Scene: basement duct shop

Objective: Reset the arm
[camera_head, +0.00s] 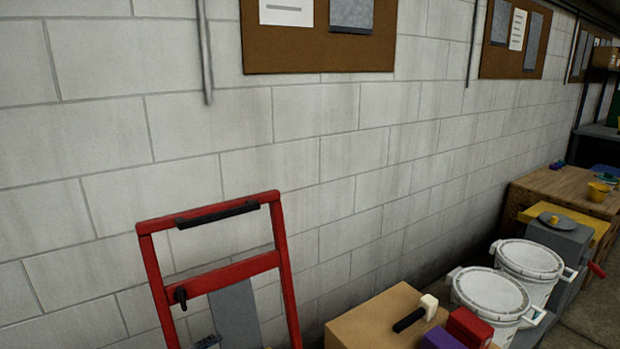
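Neither of my grippers shows in the head view, and no part of my arms can be made out for sure. The view is filled mostly by a pale block wall (330,150). A red hand-truck frame (205,272) with a black grip bar stands upright in front of the wall at the lower left. A small grey part at its bottom edge is cut off and I cannot tell what it is.
A cardboard-brown box (372,318) carries a black-handled mallet (415,315), with a red block (470,326) and a purple block (441,340) beside it. Two white lidded buckets (490,293) stand to the right. A wooden table (560,192) is farther back.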

